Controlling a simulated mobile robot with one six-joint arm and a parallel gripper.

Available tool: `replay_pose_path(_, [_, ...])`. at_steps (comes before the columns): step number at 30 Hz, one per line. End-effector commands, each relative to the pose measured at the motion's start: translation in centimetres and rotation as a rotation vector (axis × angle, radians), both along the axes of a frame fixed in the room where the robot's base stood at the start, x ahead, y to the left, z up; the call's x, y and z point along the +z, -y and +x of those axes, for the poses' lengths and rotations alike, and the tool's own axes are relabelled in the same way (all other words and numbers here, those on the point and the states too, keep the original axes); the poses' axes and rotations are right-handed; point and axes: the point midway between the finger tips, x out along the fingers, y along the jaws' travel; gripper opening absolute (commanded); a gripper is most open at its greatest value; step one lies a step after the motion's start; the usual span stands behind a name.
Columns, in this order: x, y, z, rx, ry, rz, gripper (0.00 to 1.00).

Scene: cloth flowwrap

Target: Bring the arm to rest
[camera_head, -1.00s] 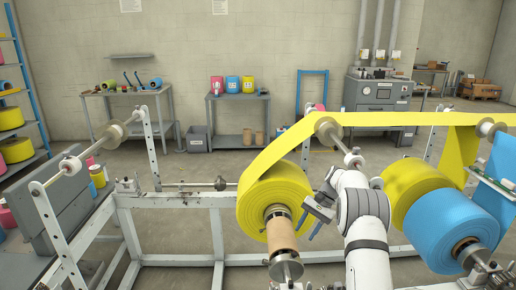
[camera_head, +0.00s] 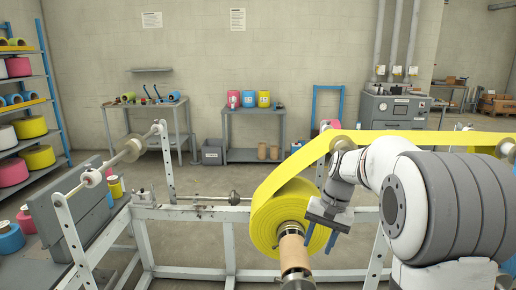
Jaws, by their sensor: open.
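My arm (camera_head: 440,205) is white and grey. It comes in from the lower right and reaches left across the frame. My gripper (camera_head: 319,243) is open, with its two fingers apart and pointing down. No held thing shows between them. It is in front of the right side of the large yellow roll (camera_head: 268,222) and overlaps it in the picture. I cannot tell whether it touches the roll. A yellow web (camera_head: 405,139) runs from the roll up and to the right, behind my arm. My arm hides much of the right side.
A brown core (camera_head: 294,255) sticks out of the yellow roll toward me. The white machine frame (camera_head: 190,214) spans the middle. An upright post with a roller (camera_head: 132,150) stands left. Shelves (camera_head: 45,95) hold coloured rolls at far left. Open floor lies behind the frame.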

Motion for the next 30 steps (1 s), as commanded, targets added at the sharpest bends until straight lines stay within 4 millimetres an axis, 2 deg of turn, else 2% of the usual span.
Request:
replay_pose_path(1, [1.0,-0.2,-2.0,0.021,0.028,-0.021,0.41])
replay_pose_path(7, [2.5,-0.6,-9.3,0.107,0.128,-0.105,0.41])
replay_pose_path(12, [2.4,-0.7,-15.4,0.188,0.213,-0.174,0.41])
replay_pose_path(16, [1.6,-0.7,-19.2,0.244,0.269,-0.217,0.41])
replay_pose_path(21, [0.5,-0.7,-22.1,0.296,0.312,-0.249,0.41])
replay_pose_path(30, [0.2,-0.7,-22.9,0.312,0.324,-0.258,0.41])
